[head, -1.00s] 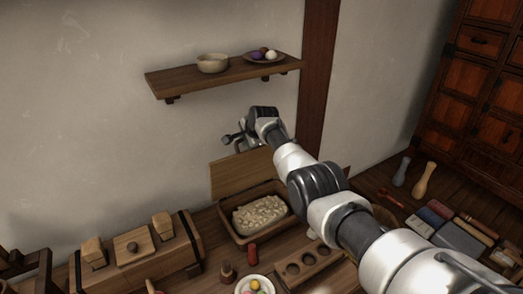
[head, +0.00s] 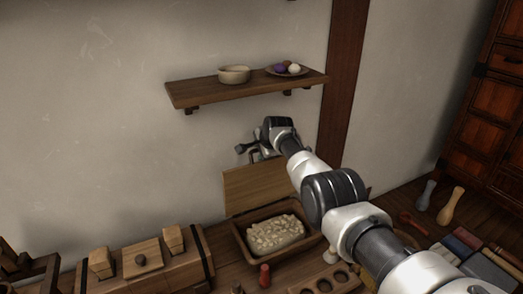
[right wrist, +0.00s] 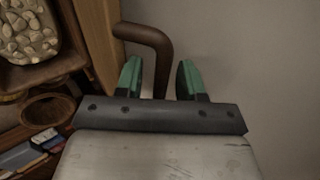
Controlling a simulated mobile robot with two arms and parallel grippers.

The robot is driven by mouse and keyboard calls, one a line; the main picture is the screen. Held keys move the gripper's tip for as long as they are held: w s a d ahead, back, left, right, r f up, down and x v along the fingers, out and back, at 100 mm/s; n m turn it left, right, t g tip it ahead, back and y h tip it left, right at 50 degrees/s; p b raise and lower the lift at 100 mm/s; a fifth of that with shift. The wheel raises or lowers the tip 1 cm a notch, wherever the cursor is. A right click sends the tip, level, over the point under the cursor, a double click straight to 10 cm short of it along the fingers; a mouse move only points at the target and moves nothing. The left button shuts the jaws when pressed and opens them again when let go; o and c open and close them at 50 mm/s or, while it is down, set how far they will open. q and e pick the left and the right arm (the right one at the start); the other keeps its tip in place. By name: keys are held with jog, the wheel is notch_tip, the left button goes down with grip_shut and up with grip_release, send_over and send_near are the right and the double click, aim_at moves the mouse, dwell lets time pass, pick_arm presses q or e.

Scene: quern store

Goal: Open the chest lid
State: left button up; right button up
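The chest (head: 238,236) is an open wooden box against the wall, filled with pale pebble-like lumps (head: 275,234). Its wooden lid (head: 252,187) stands up steeply behind the box, close to the wall. In the right wrist view, a dark brown bent handle (right wrist: 153,36) sticks out from the lid's edge (right wrist: 97,40). My right gripper (head: 256,148) is at the lid's top edge. In the right wrist view its green fingers (right wrist: 160,82) are apart, with the handle's bar between them and small gaps showing on both sides. My left gripper is not in view.
A wall shelf (head: 245,88) with a bowl (head: 234,74) and a plate of balls hangs above the lid. A closed wooden box (head: 185,266) stands left of the chest. A red peg (head: 265,276) and a holed block (head: 322,283) are in front.

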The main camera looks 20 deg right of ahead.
jog(key=p+v, duration=0.2)
jog(key=p, duration=0.2)
jog(key=shift+s+r, duration=0.1)
jog(key=shift+r, duration=0.3)
jog(key=shift+s+r, duration=0.15)
jog(key=shift+s, duration=0.15)
jog(key=v, duration=0.7)
jog(key=shift+s+r, duration=0.15)
jog(key=shift+d, duration=0.1)
